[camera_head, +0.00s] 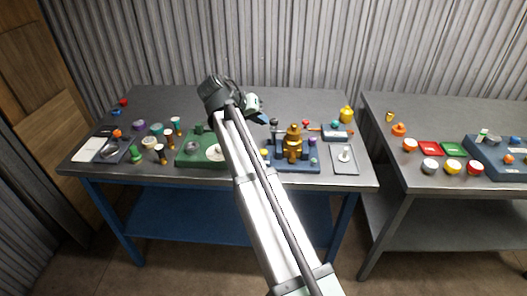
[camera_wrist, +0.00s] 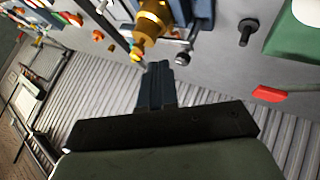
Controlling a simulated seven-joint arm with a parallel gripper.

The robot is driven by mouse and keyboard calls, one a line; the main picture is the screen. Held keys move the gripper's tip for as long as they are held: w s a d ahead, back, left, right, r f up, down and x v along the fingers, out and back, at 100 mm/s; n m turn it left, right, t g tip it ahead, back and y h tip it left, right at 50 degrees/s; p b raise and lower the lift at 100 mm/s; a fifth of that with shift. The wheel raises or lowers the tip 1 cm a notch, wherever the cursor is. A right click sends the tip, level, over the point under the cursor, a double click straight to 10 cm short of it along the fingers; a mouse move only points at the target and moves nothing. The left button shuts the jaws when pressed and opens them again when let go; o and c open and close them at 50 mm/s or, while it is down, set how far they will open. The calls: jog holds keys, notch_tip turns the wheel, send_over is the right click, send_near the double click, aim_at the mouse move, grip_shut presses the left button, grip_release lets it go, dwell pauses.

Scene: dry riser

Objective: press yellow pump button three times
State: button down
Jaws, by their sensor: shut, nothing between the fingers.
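My gripper (camera_head: 262,117) is shut and empty, held above the left table, just behind and left of a blue base (camera_head: 310,166) that carries a gold valve-like fitting (camera_head: 293,142). The shut fingers (camera_wrist: 158,70) also show in the wrist view, pointing toward the gold fitting (camera_wrist: 150,22). A small yellow knob (camera_head: 265,153) shows at the left of the base, and a small yellow part (camera_wrist: 136,52) shows beside the fingertips in the wrist view. I cannot tell which yellow part is the pump button.
A green board (camera_head: 190,160) lies left of the base, partly behind my arm. Several small coloured caps stand further left. A grey plate (camera_head: 344,168) with a white knob lies right. A second table (camera_head: 430,180) stands right across a gap.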

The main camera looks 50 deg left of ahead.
jog(key=shift+f, duration=0.1)
jog(key=shift+f, duration=4.3)
jog(key=shift+f, duration=1.25)
jog(key=shift+r, duration=0.1)
dwell(0.4)
jog(key=shift+r, duration=1.15)
jog(key=shift+r, duration=2.5)
